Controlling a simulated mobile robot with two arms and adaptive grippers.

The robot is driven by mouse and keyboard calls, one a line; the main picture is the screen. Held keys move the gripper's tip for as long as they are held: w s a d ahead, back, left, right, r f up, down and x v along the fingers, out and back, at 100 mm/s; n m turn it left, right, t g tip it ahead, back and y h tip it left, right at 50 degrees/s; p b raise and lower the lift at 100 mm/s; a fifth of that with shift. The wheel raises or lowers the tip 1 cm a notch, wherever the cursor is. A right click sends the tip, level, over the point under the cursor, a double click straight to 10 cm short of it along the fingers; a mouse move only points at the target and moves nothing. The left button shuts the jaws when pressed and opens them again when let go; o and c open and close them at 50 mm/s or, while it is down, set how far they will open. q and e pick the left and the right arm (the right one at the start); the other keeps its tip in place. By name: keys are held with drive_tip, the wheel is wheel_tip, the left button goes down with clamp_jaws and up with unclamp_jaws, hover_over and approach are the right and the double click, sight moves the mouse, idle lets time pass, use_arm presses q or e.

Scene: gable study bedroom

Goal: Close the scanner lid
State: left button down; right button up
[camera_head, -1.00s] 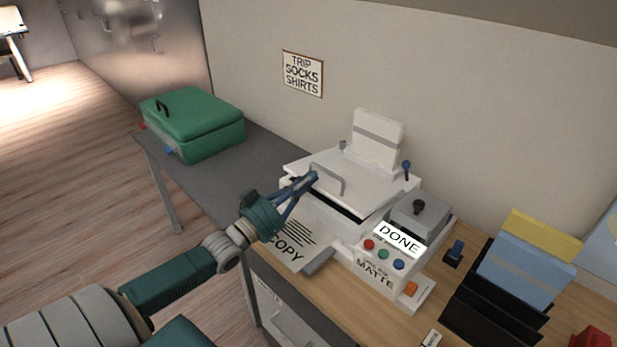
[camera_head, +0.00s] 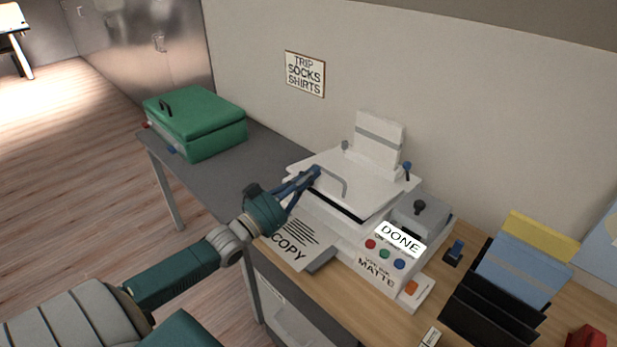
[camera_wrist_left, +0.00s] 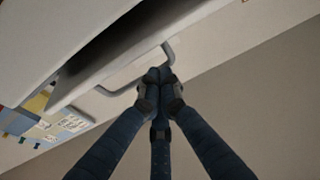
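The white scanner (camera_head: 345,240) stands on the wooden desk, its panel showing DONE. Its white lid (camera_head: 375,196) is tilted a little, with a dark gap under its front edge. A grey loop handle (camera_head: 345,184) stands on the lid. My left gripper (camera_head: 317,173) is at the left part of this handle. In the left wrist view, its blue fingers (camera_wrist_left: 159,78) come together around the handle bar (camera_wrist_left: 122,90), hiding part of it. The dark gap under the lid shows there too. My right gripper is in neither view.
A printed COPY sheet (camera_head: 290,240) lies in front of the scanner. A black file rack (camera_head: 490,318) with blue and yellow folders stands to the right. A green suitcase (camera_head: 205,120) sits on the grey table (camera_head: 225,182) at left. The wall is close behind.

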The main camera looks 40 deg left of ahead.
use_arm(q)
drive_tip(key=s+a+f+b, duration=0.1)
drive_tip(key=s+f+b, duration=0.1)
drive_tip(key=s+f, duration=0.45)
drive_tip(key=d+r+t+p, duration=0.1)
drive_tip(key=d+r+t, duration=0.15)
drive_tip(key=r, duration=0.65)
drive_tip(key=shift+g, duration=0.35)
drive_tip(key=x, duration=0.3)
drive_tip(key=p+x, duration=0.1)
drive_tip(key=x, duration=0.2)
drive_tip(key=p+x, duration=0.1)
drive_tip(key=x, duration=0.3)
drive_tip(key=shift+s+d+r, duration=0.15)
drive_tip(key=shift+d, duration=0.1)
drive_tip(key=f, duration=0.3)
drive_tip(key=shift+s, duration=0.4)
drive_tip(key=shift+s+a+f+p, duration=0.15)
drive_tip(key=shift+s+f+p, duration=0.15)
drive_tip(key=shift+f, duration=0.3)
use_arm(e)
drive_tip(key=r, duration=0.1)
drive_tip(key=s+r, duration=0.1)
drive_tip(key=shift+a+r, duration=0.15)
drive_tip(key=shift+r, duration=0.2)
use_arm(q)
drive_tip(key=shift+f, duration=0.15)
